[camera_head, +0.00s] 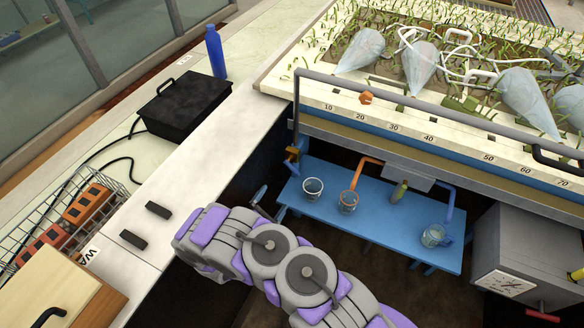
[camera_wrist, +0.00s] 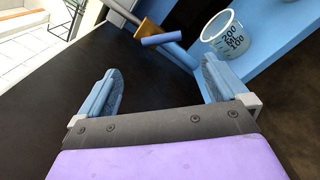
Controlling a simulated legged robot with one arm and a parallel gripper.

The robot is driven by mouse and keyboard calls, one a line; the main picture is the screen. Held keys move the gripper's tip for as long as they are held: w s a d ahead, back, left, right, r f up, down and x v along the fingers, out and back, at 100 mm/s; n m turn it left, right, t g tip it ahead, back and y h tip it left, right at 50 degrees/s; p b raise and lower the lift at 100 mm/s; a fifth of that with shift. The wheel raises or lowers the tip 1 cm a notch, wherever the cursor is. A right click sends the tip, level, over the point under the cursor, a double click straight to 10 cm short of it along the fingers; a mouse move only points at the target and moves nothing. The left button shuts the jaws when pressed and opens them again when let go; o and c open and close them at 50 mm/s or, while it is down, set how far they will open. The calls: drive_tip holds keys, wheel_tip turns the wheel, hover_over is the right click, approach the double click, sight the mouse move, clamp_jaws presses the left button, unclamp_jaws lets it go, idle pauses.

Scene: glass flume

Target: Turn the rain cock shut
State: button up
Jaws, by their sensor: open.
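A cock with a brass body (camera_head: 292,155) sits at the lower left end of a dark pipe by the flume's left corner. In the wrist view its brass body (camera_wrist: 147,28) carries a short blue lever (camera_wrist: 163,39), which lies at an angle to the pipe. My gripper (camera_head: 270,205) is below and left of the cock in the head view, mostly hidden by my arm. In the wrist view my gripper (camera_wrist: 162,66) has its fingers wide apart with nothing between them. The lever is beyond the fingertips, apart from them.
An orange knob (camera_head: 366,97) sits on the rail. A white counter (camera_head: 190,150) runs along the left.

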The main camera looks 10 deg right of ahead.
sight(292, 170)
drive_tip(key=b+x, duration=0.1)
drive_tip(key=x, duration=0.4)
drive_tip(key=b+x, duration=0.1)
drive_tip(key=x, duration=0.5)
drive_tip(key=b+x, duration=0.1)
drive_tip(key=x, duration=0.5)
drive_tip(key=shift+w+a+f+b, duration=0.15)
drive_tip(key=shift+w+f+b, duration=0.05)
drive_tip(key=shift+f+b, duration=0.15)
drive_tip(key=shift+c, duration=0.5)
drive_tip(key=c, duration=1.1)
